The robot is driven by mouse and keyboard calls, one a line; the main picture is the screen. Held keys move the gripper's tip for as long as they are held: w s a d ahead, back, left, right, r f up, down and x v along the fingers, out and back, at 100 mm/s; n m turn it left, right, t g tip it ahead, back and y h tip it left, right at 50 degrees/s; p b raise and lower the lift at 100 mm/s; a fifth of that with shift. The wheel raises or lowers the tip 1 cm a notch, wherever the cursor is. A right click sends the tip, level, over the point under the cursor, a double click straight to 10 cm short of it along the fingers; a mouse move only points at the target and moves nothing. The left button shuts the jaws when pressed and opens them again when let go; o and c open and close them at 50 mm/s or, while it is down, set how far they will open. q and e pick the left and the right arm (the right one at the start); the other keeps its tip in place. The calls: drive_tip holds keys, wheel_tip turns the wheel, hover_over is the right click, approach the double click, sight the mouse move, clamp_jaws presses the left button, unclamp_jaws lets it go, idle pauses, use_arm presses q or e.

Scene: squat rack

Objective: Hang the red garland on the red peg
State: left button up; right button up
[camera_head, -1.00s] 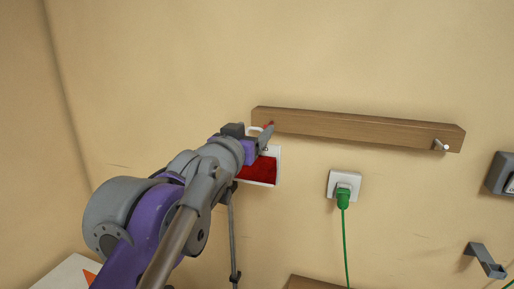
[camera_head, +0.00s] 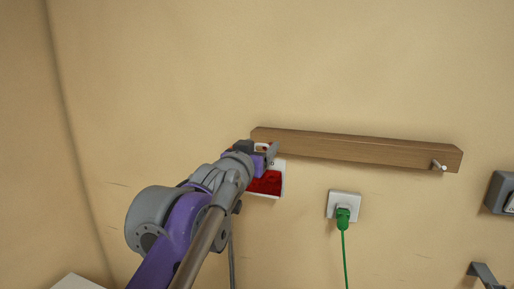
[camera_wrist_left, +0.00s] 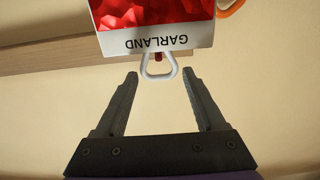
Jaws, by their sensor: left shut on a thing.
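The garland is a red pack with a white border (camera_head: 267,184), below my left gripper in the head view. My right gripper is out of view.
The wooden rail (camera_head: 350,148) runs along the wall, with a white-tipped peg (camera_head: 438,165) at its right end. Below are a socket with a green plug (camera_head: 343,214) and cable. An orange curved thing (camera_wrist_left: 231,8) shows in the left wrist view. The wall above is clear.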

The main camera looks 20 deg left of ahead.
sight(264, 147)
use_arm(q)
drive_tip(key=shift+w+d+f+p, duration=0.1)
drive_tip(key=shift+w+p, duration=0.2)
drive_tip(key=shift+w, duration=1.75)
drive_tip(key=shift+w+f, duration=0.45)
drive_tip(key=shift+w, duration=0.15)
drive_tip(key=o, duration=1.2)
drive_tip(key=shift+o, duration=0.2)
